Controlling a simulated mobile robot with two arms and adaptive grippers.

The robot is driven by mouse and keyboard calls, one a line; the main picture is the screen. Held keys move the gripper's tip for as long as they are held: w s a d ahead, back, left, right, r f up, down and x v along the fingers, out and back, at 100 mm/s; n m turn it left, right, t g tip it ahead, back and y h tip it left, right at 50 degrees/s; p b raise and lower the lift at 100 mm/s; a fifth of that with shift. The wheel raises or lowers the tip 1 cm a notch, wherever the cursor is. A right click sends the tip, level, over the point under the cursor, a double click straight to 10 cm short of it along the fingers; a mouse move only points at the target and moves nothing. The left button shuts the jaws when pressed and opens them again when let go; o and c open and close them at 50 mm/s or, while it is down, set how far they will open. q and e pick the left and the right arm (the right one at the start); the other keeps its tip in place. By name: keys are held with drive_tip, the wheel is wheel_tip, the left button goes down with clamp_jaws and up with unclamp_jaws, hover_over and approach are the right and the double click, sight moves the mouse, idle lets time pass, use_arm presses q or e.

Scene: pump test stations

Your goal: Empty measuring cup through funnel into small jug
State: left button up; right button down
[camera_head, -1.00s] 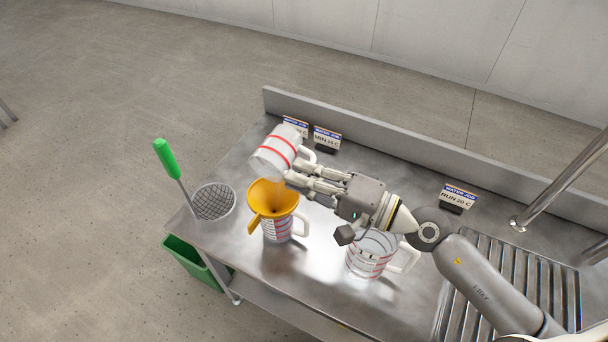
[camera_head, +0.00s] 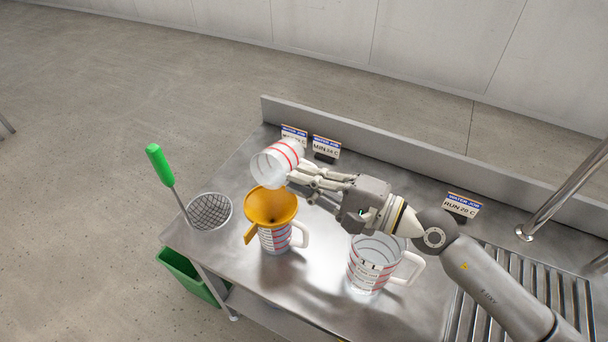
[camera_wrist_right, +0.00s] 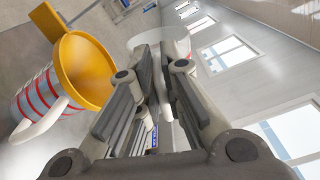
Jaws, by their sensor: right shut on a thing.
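My right gripper (camera_head: 300,180) is shut on the measuring cup (camera_head: 277,161), a white cup with red bands. The cup is tipped far over, its open mouth facing left and down, above and just behind the yellow funnel (camera_head: 270,204). No stream of liquid can be made out. The funnel sits in the top of the small jug (camera_head: 275,238), which stands upright on the steel bench. In the right wrist view the funnel (camera_wrist_right: 85,70) and the striped jug (camera_wrist_right: 40,105) are at the left, and the cup (camera_wrist_right: 173,42) is partly hidden behind the fingers. My left gripper is not in view.
A larger clear jug (camera_head: 366,266) with red marks stands under my right forearm. A round mesh strainer (camera_head: 210,211) with a green handle is at the bench's left end, above a green bin (camera_head: 186,275). Label signs (camera_head: 326,148) stand along the back.

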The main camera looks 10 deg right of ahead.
drive_tip(key=r+m+p, duration=0.1)
drive_tip(key=m+p, duration=0.2)
drive_tip(key=r+m+p, duration=0.1)
drive_tip(key=m+p, duration=0.2)
drive_tip(key=w+r+m+p, duration=0.1)
drive_tip(key=m+p, duration=0.2)
drive_tip(key=shift+d+r+m+p, duration=0.15)
drive_tip(key=shift+d+m+p, duration=0.15)
drive_tip(key=shift+d, duration=0.1)
drive_tip(key=m, duration=0.2)
drive_tip(key=f+m+p, duration=0.1)
drive_tip(key=m, duration=0.1)
drive_tip(key=shift+s+a+f+m, duration=0.1)
drive_tip(key=shift+f+m, duration=0.1)
drive_tip(key=shift+m, duration=0.2)
